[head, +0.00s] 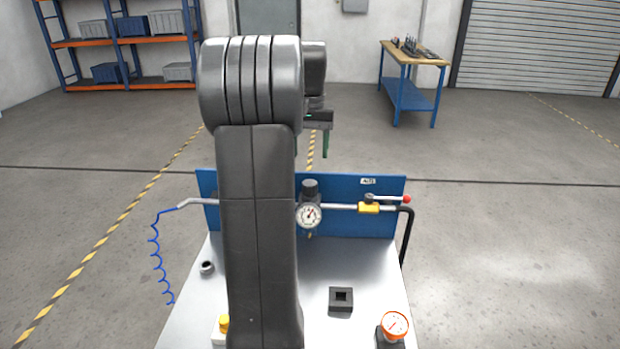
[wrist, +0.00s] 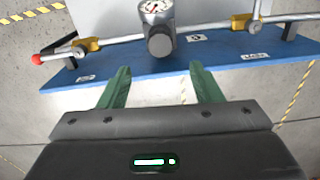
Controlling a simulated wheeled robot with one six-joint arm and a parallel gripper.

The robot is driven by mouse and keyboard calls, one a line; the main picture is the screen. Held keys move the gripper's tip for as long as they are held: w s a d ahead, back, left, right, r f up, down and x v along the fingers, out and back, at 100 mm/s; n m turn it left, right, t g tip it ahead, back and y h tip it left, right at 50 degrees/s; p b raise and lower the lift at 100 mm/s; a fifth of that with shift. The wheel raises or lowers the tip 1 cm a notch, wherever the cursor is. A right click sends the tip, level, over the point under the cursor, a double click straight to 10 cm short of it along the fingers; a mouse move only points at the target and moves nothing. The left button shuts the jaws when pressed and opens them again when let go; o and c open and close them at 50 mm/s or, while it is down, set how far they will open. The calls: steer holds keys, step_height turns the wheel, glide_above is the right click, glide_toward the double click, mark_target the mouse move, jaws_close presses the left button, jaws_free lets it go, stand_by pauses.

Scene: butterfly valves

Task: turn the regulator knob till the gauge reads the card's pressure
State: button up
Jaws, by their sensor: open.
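The regulator's black knob (head: 310,187) stands above the round white gauge (head: 309,215) on the pipe before the blue panel. The gauge needle shows, but its numbers are too small to read. In the wrist view the knob (wrist: 161,45) lies just beyond my fingertips, roughly centred between them, with the gauge (wrist: 155,7) at the top edge, partly cut off. My gripper (wrist: 159,69) is open and empty, its green fingers apart from the knob. In the head view, a green finger of my gripper (head: 325,143) shows above the panel. No card with a readable pressure shows.
A yellow valve (head: 369,208) with a red-tipped lever is right of the regulator; another yellow valve (wrist: 241,21) shows in the wrist view. The bench (head: 270,270) holds a dark square socket block (head: 341,299) and an orange-rimmed gauge (head: 395,325). A blue coiled hose (head: 154,255) hangs left.

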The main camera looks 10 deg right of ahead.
mark_target(310, 182)
step_height(310, 182, down, 10)
steer(key=shift+r, duration=0.1)
steer(key=shift+c, duration=0.2)
